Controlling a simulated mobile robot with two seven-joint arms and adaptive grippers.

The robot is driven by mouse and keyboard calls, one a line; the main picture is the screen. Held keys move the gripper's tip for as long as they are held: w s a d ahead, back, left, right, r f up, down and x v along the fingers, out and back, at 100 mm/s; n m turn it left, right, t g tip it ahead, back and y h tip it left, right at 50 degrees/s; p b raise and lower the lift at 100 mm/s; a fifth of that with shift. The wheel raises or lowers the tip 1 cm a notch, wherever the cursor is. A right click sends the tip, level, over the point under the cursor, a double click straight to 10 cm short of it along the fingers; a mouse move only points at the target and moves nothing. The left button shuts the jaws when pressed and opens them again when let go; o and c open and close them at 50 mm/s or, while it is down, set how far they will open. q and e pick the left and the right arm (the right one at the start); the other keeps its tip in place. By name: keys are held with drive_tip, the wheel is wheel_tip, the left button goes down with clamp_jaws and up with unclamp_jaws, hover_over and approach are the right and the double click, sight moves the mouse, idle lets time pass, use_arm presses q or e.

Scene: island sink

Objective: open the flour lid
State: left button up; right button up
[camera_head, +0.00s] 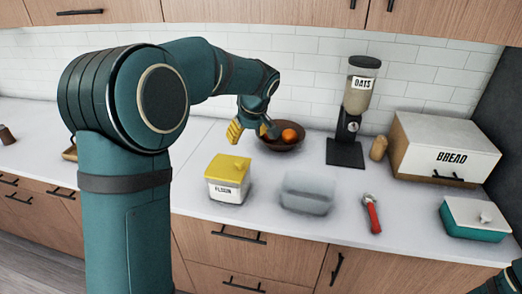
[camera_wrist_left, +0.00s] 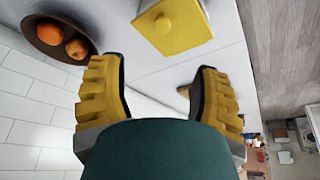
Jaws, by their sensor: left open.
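The flour box (camera_head: 226,193), white with a FLOUR label, stands on the counter. Its yellow lid (camera_head: 227,168), with a small knob on top, sits closed on it. The lid shows in the left wrist view (camera_wrist_left: 187,35) at the top, beyond the fingertips. My left gripper (camera_head: 252,131) is open and empty above the counter, behind the box and near the fruit bowl, apart from the lid. Its two yellow fingers are spread in the left wrist view (camera_wrist_left: 160,66). My right gripper is not in view; only a bit of my right arm shows at the lower right corner.
A brown bowl (camera_head: 281,146) with oranges lies behind the box. A clear container (camera_head: 307,195) stands right of it. Farther right are an oats dispenser (camera_head: 358,105), a red-handled tool (camera_head: 373,214), a bread box (camera_head: 442,150) and a teal box (camera_head: 476,220).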

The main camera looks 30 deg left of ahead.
sight(239, 161)
use_arm(q)
drive_tip(key=x, duration=0.6)
drive_tip(key=b+x, duration=0.1)
drive_tip(key=x, duration=0.6)
drive_tip(key=shift+s+a+f, duration=0.1)
drive_tip(key=shift+s+f, duration=0.05)
drive_tip(key=shift+f, duration=0.2)
drive_tip(key=shift+o, duration=0.2)
clamp_jaws()
